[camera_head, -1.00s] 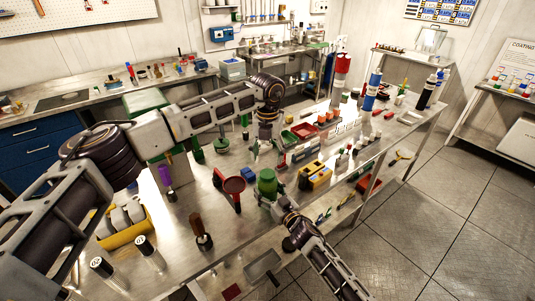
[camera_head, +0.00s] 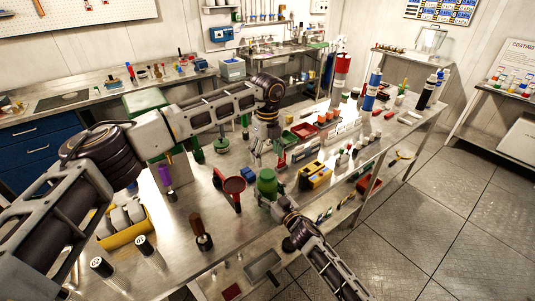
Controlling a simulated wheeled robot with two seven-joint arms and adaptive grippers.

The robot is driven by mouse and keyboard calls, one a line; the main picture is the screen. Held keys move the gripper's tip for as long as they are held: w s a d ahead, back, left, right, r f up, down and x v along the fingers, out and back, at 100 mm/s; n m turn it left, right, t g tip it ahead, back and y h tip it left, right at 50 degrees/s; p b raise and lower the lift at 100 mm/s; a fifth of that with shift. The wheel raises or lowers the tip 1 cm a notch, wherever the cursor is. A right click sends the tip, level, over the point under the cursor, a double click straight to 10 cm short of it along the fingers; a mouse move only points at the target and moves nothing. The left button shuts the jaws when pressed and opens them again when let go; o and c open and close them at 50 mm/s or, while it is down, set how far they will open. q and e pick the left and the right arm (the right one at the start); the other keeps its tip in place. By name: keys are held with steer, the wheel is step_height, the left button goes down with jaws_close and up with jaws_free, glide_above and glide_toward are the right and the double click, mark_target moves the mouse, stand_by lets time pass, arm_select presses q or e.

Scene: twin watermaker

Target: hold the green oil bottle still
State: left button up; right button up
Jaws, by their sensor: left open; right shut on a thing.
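The green oil bottle (camera_head: 267,183) stands upright on the metal table near its front edge, in the middle of the view. My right gripper (camera_head: 268,199) comes in from the lower right and is shut on the lower part of the bottle; its fingertips are partly hidden against the bottle. My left gripper (camera_head: 257,156) points down above the table behind the bottle. It is open and apart from the bottle, with nothing visible between its fingers.
A small blue block (camera_head: 248,174) is close behind.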

mark_target(267, 173)
arm_select(q)
steer(key=shift+n, duration=0.4)
steer(key=shift+f, duration=4)
steer(key=c, duration=1.1)
steer(key=shift+o, duration=0.2)
steer(key=shift+m, duration=0.3)
